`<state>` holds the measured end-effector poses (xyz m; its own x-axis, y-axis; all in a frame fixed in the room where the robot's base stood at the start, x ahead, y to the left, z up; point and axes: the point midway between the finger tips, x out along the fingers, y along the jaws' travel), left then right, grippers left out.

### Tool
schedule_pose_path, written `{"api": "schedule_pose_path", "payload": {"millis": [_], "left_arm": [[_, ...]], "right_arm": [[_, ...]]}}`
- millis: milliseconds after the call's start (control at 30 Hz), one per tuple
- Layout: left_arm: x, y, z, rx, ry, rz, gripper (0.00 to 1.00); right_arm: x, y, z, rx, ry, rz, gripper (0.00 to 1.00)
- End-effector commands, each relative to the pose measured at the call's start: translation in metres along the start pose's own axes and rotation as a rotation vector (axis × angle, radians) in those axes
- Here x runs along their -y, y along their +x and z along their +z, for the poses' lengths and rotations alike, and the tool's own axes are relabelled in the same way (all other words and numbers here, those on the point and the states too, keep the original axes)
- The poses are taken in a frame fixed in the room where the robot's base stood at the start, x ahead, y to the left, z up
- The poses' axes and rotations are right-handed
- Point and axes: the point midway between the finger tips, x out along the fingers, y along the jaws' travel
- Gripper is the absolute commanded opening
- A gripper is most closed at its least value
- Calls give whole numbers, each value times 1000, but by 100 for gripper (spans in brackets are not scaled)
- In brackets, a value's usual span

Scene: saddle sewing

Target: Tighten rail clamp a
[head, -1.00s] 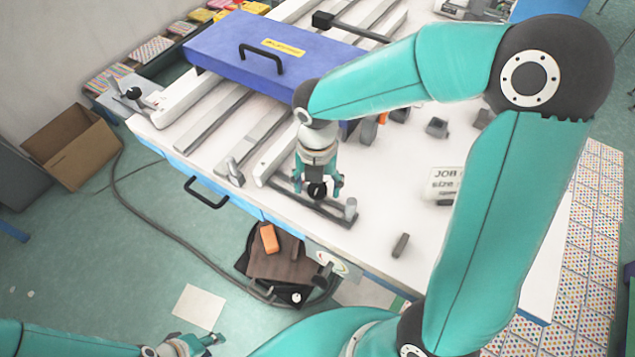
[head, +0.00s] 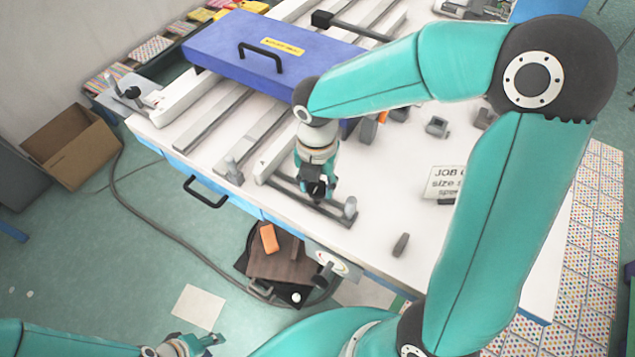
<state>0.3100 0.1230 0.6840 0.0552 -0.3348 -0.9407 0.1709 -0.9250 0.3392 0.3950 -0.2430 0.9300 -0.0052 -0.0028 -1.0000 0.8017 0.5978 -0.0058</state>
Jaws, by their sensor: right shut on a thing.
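My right gripper (head: 317,188) points down at the front edge of the white table. It is shut on a dark knob that its fingers mostly hide; this appears to be the rail clamp's knob. The knob sits over a dark grey bar (head: 338,216), which lies slantwise along the table's front. A grey upright post (head: 350,207) stands at the bar's right end. No label shows which clamp is a. My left gripper (head: 205,341) is low at the bottom left, away from the table and partly cut off by the frame; its opening is unclear.
A blue cover (head: 225,50) with a black handle spans the rails behind. A small grey part (head: 401,245) and a job card (head: 443,184) lie to the right. A stool-like seat with an orange block (head: 269,238) stands below the front edge. A cardboard box (head: 72,147) is on the floor.

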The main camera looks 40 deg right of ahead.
Motion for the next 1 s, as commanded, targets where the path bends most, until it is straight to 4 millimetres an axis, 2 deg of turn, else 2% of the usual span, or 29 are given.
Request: {"api": "schedule_pose_path", "payload": {"millis": [1000], "left_arm": [[10,28,0,0,0,0,40]], "right_arm": [[-1,0,0,-3,944,6,8]]}}
